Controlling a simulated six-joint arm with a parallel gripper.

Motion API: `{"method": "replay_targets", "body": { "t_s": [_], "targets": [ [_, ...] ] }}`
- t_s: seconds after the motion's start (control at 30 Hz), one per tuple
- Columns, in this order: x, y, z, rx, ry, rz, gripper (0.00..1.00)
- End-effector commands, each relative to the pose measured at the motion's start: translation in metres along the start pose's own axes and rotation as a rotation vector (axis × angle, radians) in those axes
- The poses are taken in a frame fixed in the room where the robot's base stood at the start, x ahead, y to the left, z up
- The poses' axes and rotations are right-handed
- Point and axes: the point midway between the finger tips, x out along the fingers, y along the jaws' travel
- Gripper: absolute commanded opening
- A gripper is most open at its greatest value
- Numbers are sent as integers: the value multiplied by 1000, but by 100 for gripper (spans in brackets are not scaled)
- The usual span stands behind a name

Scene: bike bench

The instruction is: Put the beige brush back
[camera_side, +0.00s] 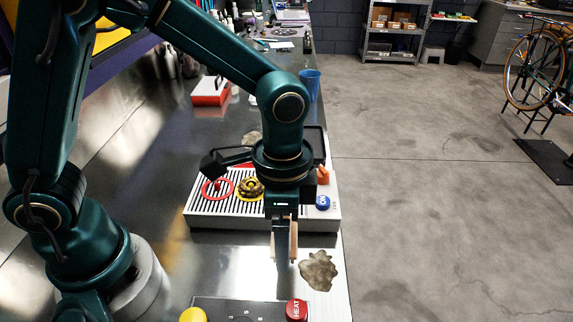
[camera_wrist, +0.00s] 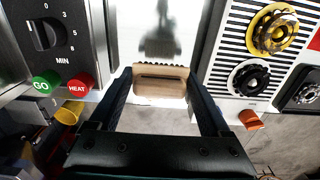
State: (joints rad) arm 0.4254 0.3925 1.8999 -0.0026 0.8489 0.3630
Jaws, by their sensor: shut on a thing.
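The beige brush (camera_wrist: 160,88) is between the two fingers of my gripper (camera_wrist: 160,75) in the wrist view, with a dark slot across its body and a ragged bristle edge at its far side. In the side view my gripper (camera_side: 283,255) points down over the bare metal bench, in front of the ribbed tray. Beige edges of the brush show on both sides of the fingers there. The fingers hide most of it, and I cannot tell whether it touches the bench. A brown stain (camera_side: 318,270) lies on the bench just right of my gripper.
The white ribbed tray (camera_side: 215,208) carries a red ring (camera_side: 217,189), a yellow sprocket (camera_side: 250,188) and a blue cap (camera_side: 323,202). A control box with a red HEAT button (camera_side: 296,309) stands at the front. A blue cup (camera_side: 310,84) stands farther back. The bench's right edge is close.

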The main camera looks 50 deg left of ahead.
Motion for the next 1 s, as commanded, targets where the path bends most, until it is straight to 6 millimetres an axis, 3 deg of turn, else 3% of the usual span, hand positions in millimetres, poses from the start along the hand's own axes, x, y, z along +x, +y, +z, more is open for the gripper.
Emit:
{"method": "replay_targets", "body": {
  "t_s": [0.17,0.47,0.87,0.9,0.93,1.0],
  "targets": [
    [9,10,-8,0,-1,0,18],
    [46,9,-8,-2,-3,1,18],
    [50,9,-8,-2,0,-1,18],
    [51,9,-8,-2,0,-1,89],
    [50,9,-8,-2,1,-1,100],
    [50,9,-8,-2,1,-1,100]
  ]
}}
